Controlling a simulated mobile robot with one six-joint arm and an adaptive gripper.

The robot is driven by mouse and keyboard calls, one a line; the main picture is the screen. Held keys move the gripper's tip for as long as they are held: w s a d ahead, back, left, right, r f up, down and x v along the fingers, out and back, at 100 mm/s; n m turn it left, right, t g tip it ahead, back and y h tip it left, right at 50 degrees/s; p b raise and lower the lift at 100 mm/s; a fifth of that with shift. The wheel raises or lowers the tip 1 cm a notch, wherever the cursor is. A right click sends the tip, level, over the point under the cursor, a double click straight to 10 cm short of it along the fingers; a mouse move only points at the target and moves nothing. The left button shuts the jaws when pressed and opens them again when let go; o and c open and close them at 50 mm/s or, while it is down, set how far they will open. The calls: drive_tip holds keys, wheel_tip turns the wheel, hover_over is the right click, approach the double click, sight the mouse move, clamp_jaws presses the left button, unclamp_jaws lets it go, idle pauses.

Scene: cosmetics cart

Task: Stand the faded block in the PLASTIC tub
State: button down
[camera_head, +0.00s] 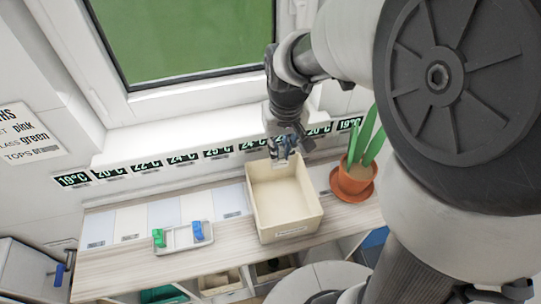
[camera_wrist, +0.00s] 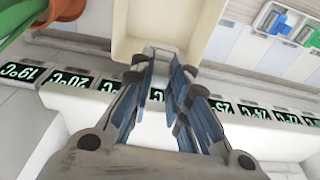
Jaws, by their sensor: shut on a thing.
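My gripper (camera_head: 287,150) hangs at the back wall of a cream open bin (camera_head: 312,207) on the counter. In the wrist view its fingers (camera_wrist: 166,78) point toward the bin (camera_wrist: 128,48) and are closed around a small pale bluish-grey thing. It is mostly hidden by the fingers, and I cannot make out its shape or whether it is the faded block. The bin looks empty inside; its front label is too small to read. Open tubs stand on the shelf below the counter, including a beige one (camera_head: 220,289). I cannot tell which tub is marked PLASTIC.
A white tray (camera_head: 183,247) holds a green piece (camera_head: 159,237) and a blue piece (camera_head: 198,231). A potted plant (camera_head: 355,180) stands right of the bin. Temperature displays (camera_head: 147,166) line the wall behind. A partly cut-off sign (camera_head: 30,132) hangs at left. The counter's front left is clear.

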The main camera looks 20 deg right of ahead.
wheel_tip(320, 180, down, 18)
drive_tip(key=b, duration=0.5)
drive_tip(key=shift+r, duration=0.15)
drive_tip(key=c, duration=1.5)
unclamp_jaws()
drive_tip(key=shift+c, duration=0.2)
